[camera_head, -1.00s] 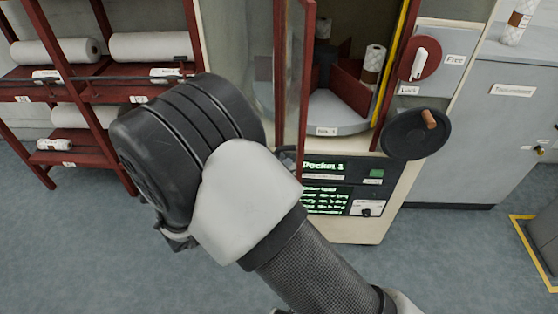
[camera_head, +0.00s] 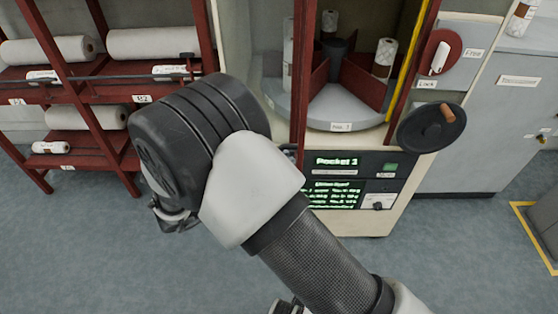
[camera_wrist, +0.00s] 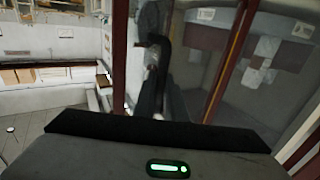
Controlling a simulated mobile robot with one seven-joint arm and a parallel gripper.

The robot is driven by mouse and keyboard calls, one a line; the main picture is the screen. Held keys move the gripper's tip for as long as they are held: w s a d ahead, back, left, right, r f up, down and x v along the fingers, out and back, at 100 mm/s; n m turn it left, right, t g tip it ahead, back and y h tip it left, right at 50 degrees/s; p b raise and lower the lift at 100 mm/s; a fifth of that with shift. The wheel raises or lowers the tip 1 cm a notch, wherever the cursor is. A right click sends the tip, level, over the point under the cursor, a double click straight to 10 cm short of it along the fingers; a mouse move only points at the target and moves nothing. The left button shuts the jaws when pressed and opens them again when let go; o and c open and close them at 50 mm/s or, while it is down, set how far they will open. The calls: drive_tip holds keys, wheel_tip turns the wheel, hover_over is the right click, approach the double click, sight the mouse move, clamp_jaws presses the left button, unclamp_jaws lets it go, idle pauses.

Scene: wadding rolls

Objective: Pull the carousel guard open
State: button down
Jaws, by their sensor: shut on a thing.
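The carousel guard (camera_head: 300,80) is a red-framed clear door, seen almost edge-on in the head view and standing out from the cabinet. The carousel (camera_head: 352,118) behind it shows a grey round floor, red dividers and white rolls. My gripper (camera_head: 289,151) is at the guard's lower edge, mostly hidden behind my arm, and is shut on the guard's handle. In the wrist view a dark bent handle (camera_wrist: 157,42) stands ahead of my gripper, between the guard's red frame bars. The exact contact of the fingers is hard to see.
A red rack (camera_head: 75,78) with white rolls stands at the left. A black crank wheel (camera_head: 430,128) and a red-and-white lock lever (camera_head: 440,56) are right of the opening. A lit panel (camera_head: 345,180) sits below. Floor is free in front.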

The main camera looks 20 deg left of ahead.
drive_tip(key=shift+w+r, duration=0.25)
drive_tip(key=c, duration=2.1)
unclamp_jaws()
drive_tip(key=shift+f, duration=0.15)
drive_tip(key=shift+s, duration=0.1)
drive_tip(key=v, duration=1.7)
drive_tip(key=shift+a+p, duration=0.15)
drive_tip(key=shift+p, duration=0.15)
